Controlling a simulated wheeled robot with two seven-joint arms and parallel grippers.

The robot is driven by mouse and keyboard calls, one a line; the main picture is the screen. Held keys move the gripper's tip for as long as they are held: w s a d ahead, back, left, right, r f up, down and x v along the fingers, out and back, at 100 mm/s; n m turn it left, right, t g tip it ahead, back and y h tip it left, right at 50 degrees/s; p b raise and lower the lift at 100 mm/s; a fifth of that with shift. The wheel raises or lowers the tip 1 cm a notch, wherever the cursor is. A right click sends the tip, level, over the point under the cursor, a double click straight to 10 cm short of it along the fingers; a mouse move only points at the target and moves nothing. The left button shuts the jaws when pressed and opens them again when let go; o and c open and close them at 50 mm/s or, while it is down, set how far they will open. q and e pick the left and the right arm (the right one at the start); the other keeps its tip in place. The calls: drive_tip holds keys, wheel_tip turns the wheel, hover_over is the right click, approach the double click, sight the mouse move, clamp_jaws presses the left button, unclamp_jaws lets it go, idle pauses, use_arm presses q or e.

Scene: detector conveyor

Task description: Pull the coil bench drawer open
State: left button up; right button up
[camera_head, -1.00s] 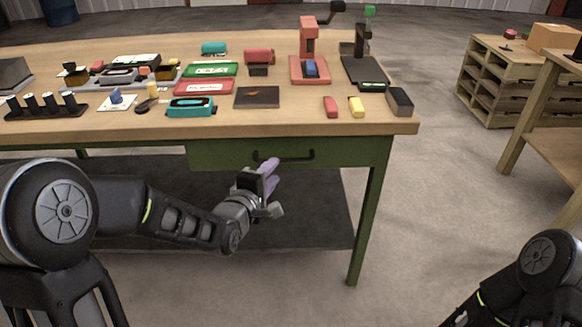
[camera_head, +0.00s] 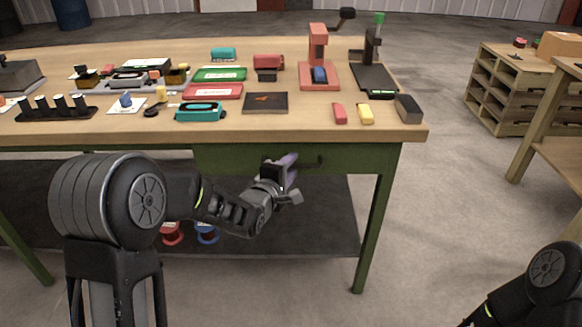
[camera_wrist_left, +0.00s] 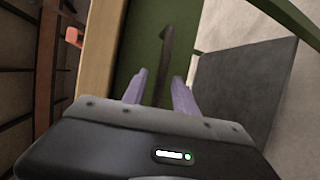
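The coil bench drawer (camera_head: 228,157) is a green front under the wooden top, and it looks closed. Its dark bar handle (camera_head: 318,161) is partly hidden by my left gripper (camera_head: 286,163). In the left wrist view the drawer front (camera_wrist_left: 136,38) is green and the handle (camera_wrist_left: 168,48) runs between the purple fingers of my left gripper (camera_wrist_left: 160,82). Gaps show on both sides of the bar, so the gripper is open around the handle, not clamped. My right arm shows at the lower right of the head view; its gripper is out of frame.
The bench top (camera_head: 330,130) carries several trays, tools and small blocks. A green leg (camera_head: 376,220) stands right of the drawer. A dark lower shelf (camera_head: 310,225) holds a red spool (camera_head: 172,233) and a blue spool (camera_head: 207,233).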

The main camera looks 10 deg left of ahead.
use_arm(q)
drive_tip(key=shift+w, duration=0.3)
clamp_jaws()
drive_tip(key=shift+f, duration=0.1)
idle(1.2)
